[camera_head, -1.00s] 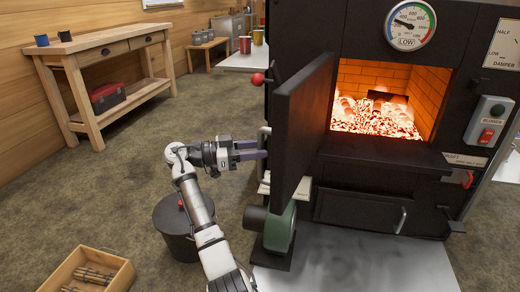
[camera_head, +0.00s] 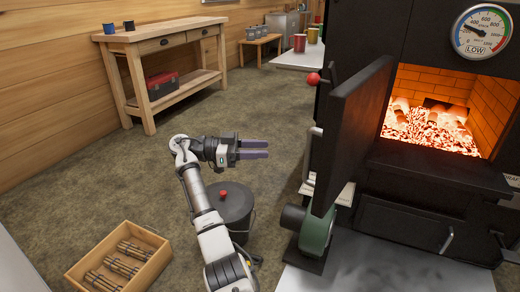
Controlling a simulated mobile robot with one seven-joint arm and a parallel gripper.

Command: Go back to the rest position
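My gripper (camera_head: 254,149) is stretched out to the right in the middle of the view, above the floor. Its two purple-grey fingers are parallel with a narrow gap between them, and nothing shows in the gap. The fingertips are apart from the open black firebox door (camera_head: 350,135), which stands to their right. The handle side of the door (camera_head: 309,157) is just beyond the fingertips. The firebox (camera_head: 432,120) is open, with glowing coals inside.
A dark lidded bucket (camera_head: 233,208) with a red knob stands below my gripper. A wooden crate (camera_head: 150,238) of bundled sticks lies at lower left. A green blower (camera_head: 317,231) sits by the evaporator. A workbench (camera_head: 165,38) stands at the back left; open floor lies between.

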